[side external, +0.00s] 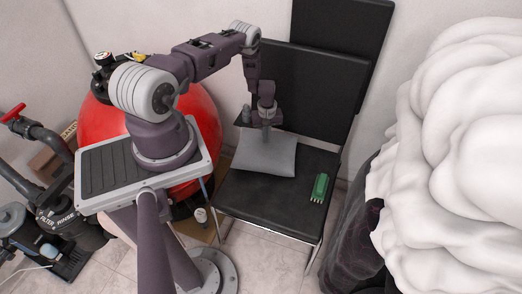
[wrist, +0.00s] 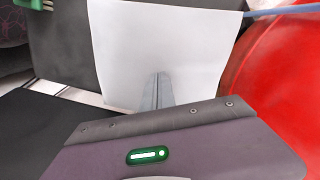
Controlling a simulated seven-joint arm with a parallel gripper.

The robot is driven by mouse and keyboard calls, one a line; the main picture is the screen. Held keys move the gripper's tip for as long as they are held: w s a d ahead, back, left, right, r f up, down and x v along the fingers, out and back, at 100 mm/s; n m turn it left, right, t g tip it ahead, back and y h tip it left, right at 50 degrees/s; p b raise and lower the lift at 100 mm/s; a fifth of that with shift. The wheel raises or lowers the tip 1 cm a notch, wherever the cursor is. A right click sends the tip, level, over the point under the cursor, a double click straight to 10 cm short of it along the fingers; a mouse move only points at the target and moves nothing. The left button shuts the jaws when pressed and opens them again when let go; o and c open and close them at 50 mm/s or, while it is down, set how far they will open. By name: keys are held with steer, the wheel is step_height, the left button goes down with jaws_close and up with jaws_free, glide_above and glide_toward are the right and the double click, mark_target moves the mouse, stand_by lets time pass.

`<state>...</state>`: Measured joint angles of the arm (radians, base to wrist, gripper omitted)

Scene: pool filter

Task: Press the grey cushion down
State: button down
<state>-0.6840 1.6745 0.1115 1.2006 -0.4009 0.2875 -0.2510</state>
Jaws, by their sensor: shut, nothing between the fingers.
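The grey cushion (side external: 262,157) lies on the seat of a black chair (side external: 262,207), toward the seat's back left part. My gripper (side external: 266,136) points down over the cushion's back part, with its fingers shut and nothing between them. In the wrist view the cushion (wrist: 165,45) looks pale and flat, and the shut fingers (wrist: 158,82) show in front of it. I cannot tell whether the fingertips touch the cushion.
A green object (side external: 319,187) lies on the seat, right of the cushion. The chair's black backrest (side external: 300,75) stands behind. A big red ball-shaped tank (side external: 100,125) is at left, and a large white puffy mass (side external: 450,130) fills the right. Pipes (side external: 35,130) stand far left.

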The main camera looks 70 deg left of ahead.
steer(key=shift+f, duration=0.85)
stand_by(1.5)
steer(key=shift+r, duration=0.1)
stand_by(5.5)
